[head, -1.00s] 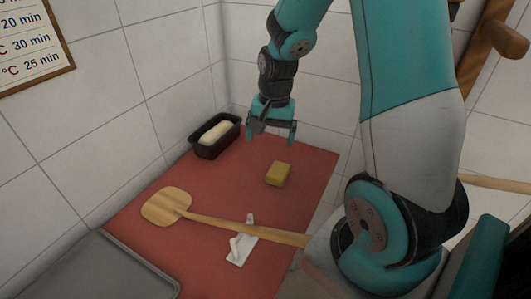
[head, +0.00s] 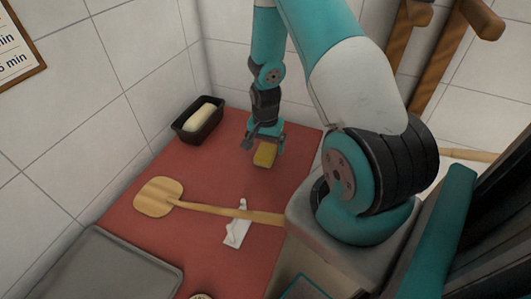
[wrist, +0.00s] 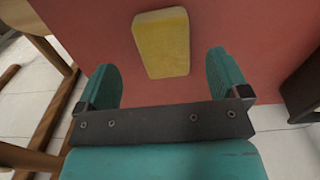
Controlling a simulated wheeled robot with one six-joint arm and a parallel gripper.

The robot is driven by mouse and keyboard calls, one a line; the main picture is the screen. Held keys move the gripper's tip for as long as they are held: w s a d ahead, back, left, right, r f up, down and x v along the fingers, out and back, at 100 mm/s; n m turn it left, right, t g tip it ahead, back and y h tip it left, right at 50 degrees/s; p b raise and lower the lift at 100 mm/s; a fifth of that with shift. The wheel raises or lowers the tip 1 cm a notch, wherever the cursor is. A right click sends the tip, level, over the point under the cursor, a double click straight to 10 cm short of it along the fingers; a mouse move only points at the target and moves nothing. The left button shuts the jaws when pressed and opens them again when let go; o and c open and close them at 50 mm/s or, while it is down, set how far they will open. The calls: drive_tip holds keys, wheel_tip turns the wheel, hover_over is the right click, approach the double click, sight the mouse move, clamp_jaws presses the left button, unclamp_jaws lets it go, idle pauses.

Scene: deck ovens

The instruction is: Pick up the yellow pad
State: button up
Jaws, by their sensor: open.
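The yellow pad (head: 265,155) lies flat on the red mat (head: 205,245), toward its far right part. My gripper (head: 265,146) is low, right by the pad's far side in the head view. In the wrist view the pad (wrist: 161,43) lies beyond the fingertips, roughly in line with the gap between them. The two teal fingers of my gripper (wrist: 165,78) are apart with nothing between them. I cannot tell the exact height of the fingers above the mat.
A black loaf tin (head: 180,128) with pale dough stands left of the pad against the wall. A grey tray (head: 115,270) is at the front left. Bare mat surrounds the pad.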

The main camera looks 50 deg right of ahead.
sight(266, 151)
drive_tip(key=shift+w+d+f+p, duration=0.15)
drive_tip(key=shift+f+p, duration=0.25)
drive_tip(key=shift+f, duration=0.45)
drive_tip(key=shift+w+d+f+p, duration=0.1)
drive_tip(key=shift+d+f+p, duration=0.2)
drive_tip(key=shift+f, duration=0.6)
drive_tip(key=shift+w+d+f+p, duration=0.15)
drive_tip(key=shift+f+p, duration=0.3)
drive_tip(key=shift+f, duration=0.4)
drive_tip(key=shift+a, duration=0.1)
drive_tip(key=shift+c, duration=0.2)
drive_tip(key=c, duration=0.9)
